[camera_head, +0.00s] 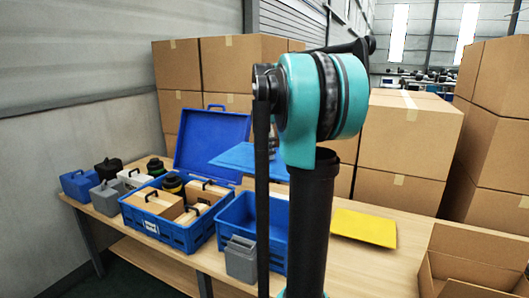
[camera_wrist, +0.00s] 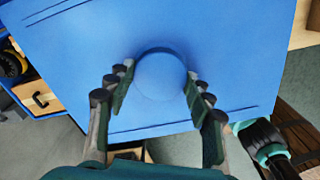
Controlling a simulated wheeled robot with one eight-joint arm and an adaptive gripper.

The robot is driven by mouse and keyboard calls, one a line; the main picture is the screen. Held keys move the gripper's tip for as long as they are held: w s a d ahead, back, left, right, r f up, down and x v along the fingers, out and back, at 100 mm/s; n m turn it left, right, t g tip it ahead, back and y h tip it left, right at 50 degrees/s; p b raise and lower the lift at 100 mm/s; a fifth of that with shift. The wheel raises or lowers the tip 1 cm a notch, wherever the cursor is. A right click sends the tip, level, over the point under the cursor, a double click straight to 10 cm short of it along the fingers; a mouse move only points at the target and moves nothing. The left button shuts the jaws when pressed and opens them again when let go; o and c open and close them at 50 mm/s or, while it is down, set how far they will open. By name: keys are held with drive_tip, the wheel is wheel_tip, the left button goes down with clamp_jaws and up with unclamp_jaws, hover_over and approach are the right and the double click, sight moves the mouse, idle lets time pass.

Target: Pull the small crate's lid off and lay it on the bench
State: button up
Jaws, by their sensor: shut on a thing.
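The small crate's lid (camera_wrist: 235,50) is a flat blue panel with a round blue knob (camera_wrist: 160,74) at its middle. My gripper (camera_wrist: 158,80) is shut on this knob, one finger on each side. In the head view, the lid (camera_head: 240,158) hangs in the air, roughly level, above and behind the small crate. The small blue crate (camera_head: 232,240) stands open on the wooden bench (camera_head: 345,268). My arm hides part of the lid, most of my gripper and the crate's right side.
A larger blue crate (camera_head: 168,233) with its hinged lid up holds boxes and dark round items. A grey bin (camera_head: 240,260) stands before the small crate. A yellow panel (camera_head: 363,227) lies on the bench at right. An open carton (camera_head: 470,255) is at far right. Bare bench lies between them.

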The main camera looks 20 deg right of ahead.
sight(265, 152)
drive_tip(key=shift+r, duration=2.15)
